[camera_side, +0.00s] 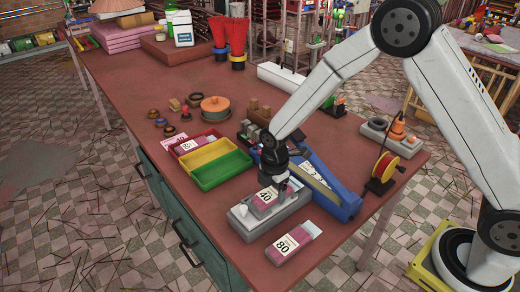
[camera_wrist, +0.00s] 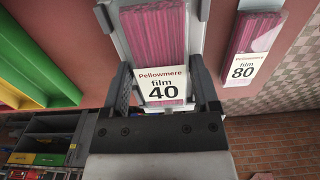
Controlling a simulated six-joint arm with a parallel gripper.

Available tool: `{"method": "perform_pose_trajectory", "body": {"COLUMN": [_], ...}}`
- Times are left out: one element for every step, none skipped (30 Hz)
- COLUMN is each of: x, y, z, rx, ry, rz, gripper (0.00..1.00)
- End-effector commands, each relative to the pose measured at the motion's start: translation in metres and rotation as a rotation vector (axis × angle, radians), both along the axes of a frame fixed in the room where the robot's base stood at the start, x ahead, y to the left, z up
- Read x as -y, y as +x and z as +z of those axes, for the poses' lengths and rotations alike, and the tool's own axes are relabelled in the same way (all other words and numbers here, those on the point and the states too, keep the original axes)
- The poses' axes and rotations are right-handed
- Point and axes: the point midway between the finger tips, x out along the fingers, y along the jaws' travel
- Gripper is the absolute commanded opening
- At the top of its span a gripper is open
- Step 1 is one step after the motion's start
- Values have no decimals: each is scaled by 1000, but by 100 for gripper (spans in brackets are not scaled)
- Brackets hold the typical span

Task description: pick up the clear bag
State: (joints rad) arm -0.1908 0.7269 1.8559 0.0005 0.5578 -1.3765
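A clear bag of pink sticks labelled "film 40" (camera_side: 266,200) lies on a grey tray-like block (camera_side: 292,207) near the table's front edge. In the wrist view the film 40 bag (camera_wrist: 162,88) sits between my fingers, label toward me. My gripper (camera_wrist: 162,72) has its fingers apart, one on each side of the bag, with narrow gaps visible; contact at the tips is unclear. In the side view my gripper (camera_side: 272,180) points down at the bag and partly hides it. A similar bag labelled "film 80" (camera_side: 293,242) lies on the table beside the block.
A yellow tray (camera_side: 212,150) and a green tray (camera_side: 222,170) stand left of my gripper. A blue dispenser (camera_side: 340,203) stands close on the right. A yellow spool (camera_side: 385,167) is farther right. The tabletop (camera_side: 240,252) is bare toward the front edge.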

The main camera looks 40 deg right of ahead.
Motion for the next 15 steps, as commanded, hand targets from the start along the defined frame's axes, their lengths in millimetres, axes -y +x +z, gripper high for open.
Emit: {"method": "perform_pose_trajectory", "body": {"x": [0, 0, 0, 0, 0, 0, 0, 0, 0, 0, 0, 0, 0, 0, 0], "y": [0, 0, 0, 0, 0, 0, 0, 0, 0, 0, 0, 0, 0, 0, 0], "z": [0, 0, 0, 0, 0, 0, 0, 0, 0, 0, 0, 0, 1, 1, 2], "rx": [0, 0, 0, 0, 0, 0, 0, 1, 0, 0, 0, 0, 1, 1, 1], "ry": [0, 0, 0, 0, 0, 0, 0, 0, 0, 0, 0, 0, 0, 0, 0], "rz": [0, 0, 0, 0, 0, 0, 0, 0, 0, 0, 0, 0, 0, 0, 0], "gripper": [59, 49, 36, 27, 17, 6, 6, 6, 6, 6, 6, 6, 6, 6, 6]}}
